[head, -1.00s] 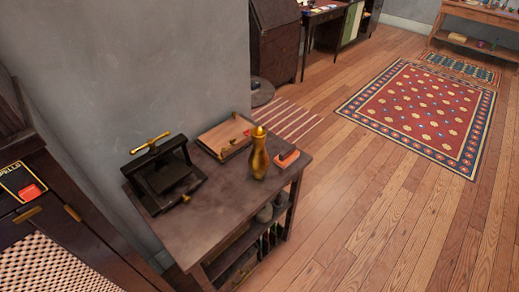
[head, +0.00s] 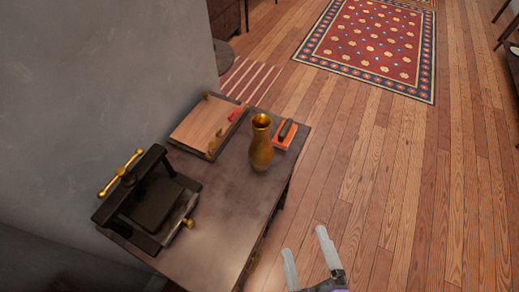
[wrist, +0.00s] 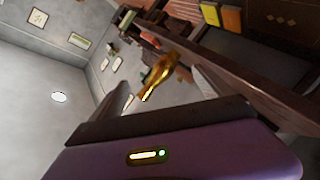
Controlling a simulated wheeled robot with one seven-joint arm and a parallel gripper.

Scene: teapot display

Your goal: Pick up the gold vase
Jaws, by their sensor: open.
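The gold vase (head: 261,145) stands upright on the dark side table (head: 228,205), near its right edge. Its mouth faces up and looks open. My gripper (head: 306,258) shows at the bottom of the head view, open and empty, to the lower right of the vase and clear of it. In the wrist view the gold vase (wrist: 161,74) appears tilted, beyond the gap between my open fingers. It is apart from my fingers.
An orange block with a dark top (head: 285,135) lies close to the right of the vase. A wooden board (head: 208,125) lies behind it, and a black press (head: 147,200) stands front left. A grey wall (head: 90,90) borders the left. Wooden floor (head: 400,190) is open to the right.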

